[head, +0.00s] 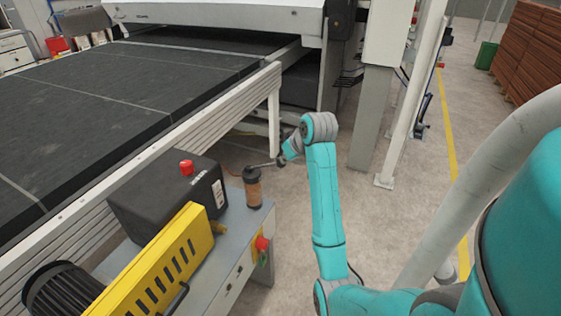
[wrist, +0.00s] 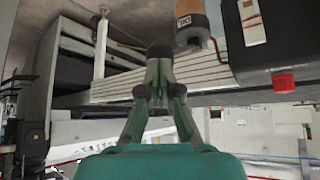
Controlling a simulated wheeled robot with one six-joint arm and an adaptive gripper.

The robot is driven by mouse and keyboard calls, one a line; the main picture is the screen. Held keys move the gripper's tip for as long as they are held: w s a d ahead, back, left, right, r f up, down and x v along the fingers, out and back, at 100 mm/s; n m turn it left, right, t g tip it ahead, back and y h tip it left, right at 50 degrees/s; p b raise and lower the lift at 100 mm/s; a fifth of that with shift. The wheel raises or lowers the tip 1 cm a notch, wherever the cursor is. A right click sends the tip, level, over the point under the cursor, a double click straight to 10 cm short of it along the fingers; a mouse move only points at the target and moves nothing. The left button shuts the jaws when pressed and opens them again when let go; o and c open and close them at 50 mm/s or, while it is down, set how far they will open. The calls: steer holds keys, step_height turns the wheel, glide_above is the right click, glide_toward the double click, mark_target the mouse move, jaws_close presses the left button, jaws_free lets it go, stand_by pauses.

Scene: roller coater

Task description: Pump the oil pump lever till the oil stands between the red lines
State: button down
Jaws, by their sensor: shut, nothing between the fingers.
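The oil pump (head: 253,188) stands upright on the end of the grey machine base, with an amber body and a dark cap. It shows upside down in the wrist view (wrist: 192,24), with an OIL label. Its lever (head: 264,164) is a thin rod reaching right from the top towards my gripper (head: 282,160). My gripper, also in the wrist view (wrist: 159,52), is shut and empty, at the lever's outer end. I cannot tell whether it touches the lever. The oil level and red lines cannot be made out.
A black box with a red button (head: 187,168) and a yellow guard (head: 165,265) stand left of the pump. The conveyor's pale side rail (head: 190,130) runs behind them. A white post (head: 400,120) stands to the right. Floor right of the pump is clear.

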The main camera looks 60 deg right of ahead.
mark_target(283, 166)
steer(key=shift+w+a+f, duration=0.1)
steer(key=shift+w+f, duration=0.05)
steer(key=shift+f, duration=0.65)
steer(key=shift+w+a+f, duration=0.1)
steer(key=shift+f, duration=0.65)
steer(key=shift+d+f, duration=0.2)
steer(key=shift+f, duration=0.65)
steer(key=shift+s, duration=0.1)
